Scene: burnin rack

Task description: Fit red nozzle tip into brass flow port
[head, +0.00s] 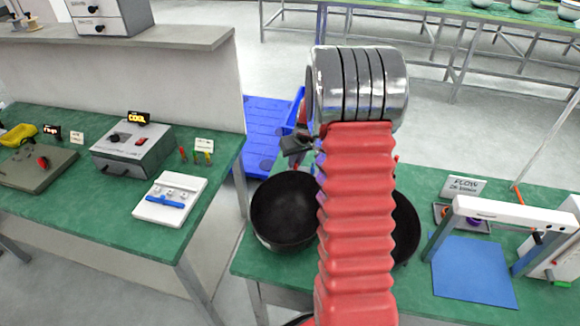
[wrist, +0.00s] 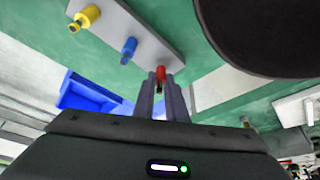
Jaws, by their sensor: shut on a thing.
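The red nozzle tip (wrist: 160,73) shows small between the fingertips of my gripper (wrist: 160,82) in the wrist view. My gripper is shut on it. The red tip lines up with a blue tip (wrist: 129,47) and a yellow tip (wrist: 88,16) on a grey plate (wrist: 148,27). It appears over the plate's end; I cannot tell whether it is still seated there or clear of it. In the head view the fingers and red tip are mostly hidden behind my arm. I cannot make out the brass flow port in either view.
A dark bowl (head: 284,211) stands beside my arm, and a bowl also fills the wrist view's upper right (wrist: 265,30). A white frame (head: 510,213) and blue mat (head: 472,269) lie at right. A sign (head: 463,187) stands behind them. The left bench holds a grey box (head: 132,152).

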